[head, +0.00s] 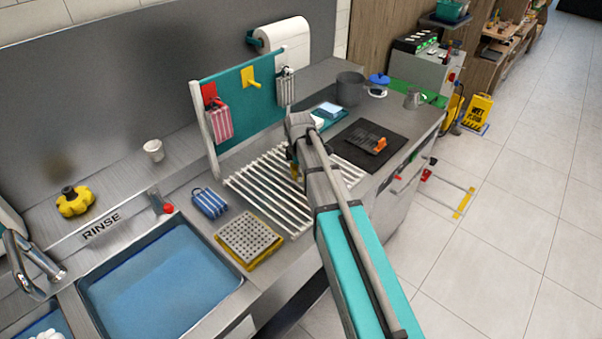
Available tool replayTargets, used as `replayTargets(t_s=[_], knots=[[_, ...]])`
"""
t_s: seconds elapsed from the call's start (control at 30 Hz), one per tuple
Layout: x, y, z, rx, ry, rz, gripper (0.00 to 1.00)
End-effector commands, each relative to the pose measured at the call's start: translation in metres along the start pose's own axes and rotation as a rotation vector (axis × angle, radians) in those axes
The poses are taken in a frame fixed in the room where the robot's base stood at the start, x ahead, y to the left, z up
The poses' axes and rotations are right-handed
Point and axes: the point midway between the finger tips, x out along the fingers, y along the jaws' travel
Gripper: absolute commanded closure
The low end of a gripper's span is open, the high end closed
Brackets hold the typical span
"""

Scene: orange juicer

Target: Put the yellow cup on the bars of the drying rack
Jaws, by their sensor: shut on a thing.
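The drying rack (262,188) lies on the steel counter, a flat row of pale parallel bars. My arm reaches across its right part. My gripper (294,174) is over the bars, mostly hidden by the end of my arm. A small yellow patch of the yellow cup (291,170) shows at the gripper, which is shut on it. Most of the cup is hidden. I cannot tell whether the cup touches the bars or hangs just above them.
Left of the rack are a blue striped item (209,203) and a perforated grey block (249,238), beside the blue rinse basin (165,280). A teal hook panel (241,98) stands behind the rack. A black mat (352,152) lies to its right. The rack's left bars are clear.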

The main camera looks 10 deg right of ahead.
Motion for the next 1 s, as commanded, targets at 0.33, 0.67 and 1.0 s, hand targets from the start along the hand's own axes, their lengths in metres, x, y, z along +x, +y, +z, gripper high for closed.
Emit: replayTargets(t_s=[0.33, 0.67, 1.0], knots=[[0.0027, -0.0001, -0.0005, -0.001, 0.000, 0.000, 0.07], [0.0027, -0.0001, -0.0008, -0.001, 0.000, 0.000, 0.00], [-0.0024, -0.0002, -0.0011, -0.002, 0.000, 0.000, 0.00]])
